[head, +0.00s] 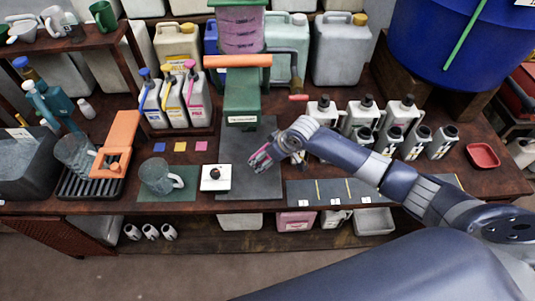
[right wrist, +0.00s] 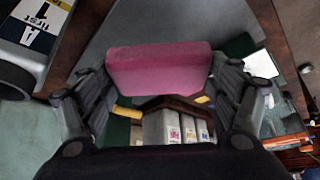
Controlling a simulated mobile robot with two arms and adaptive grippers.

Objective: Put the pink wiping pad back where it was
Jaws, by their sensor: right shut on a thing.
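The pink wiping pad (right wrist: 160,70) is a thick block held between the fingers of my right gripper (right wrist: 165,82), in the right wrist view. In the head view my right gripper (head: 264,157) is over the dark grey mat in the middle of the bench, and a bit of pink shows between its fingers. The fingers hide most of the pad there. I cannot tell the exact height of the pad above the mat. My left gripper is not in the head view.
The dark grey mat (head: 235,188) is bare in front of the green press (head: 241,95). Several grey-white bottles (head: 357,118) stand behind my right arm. A red dish (head: 482,156) is far right.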

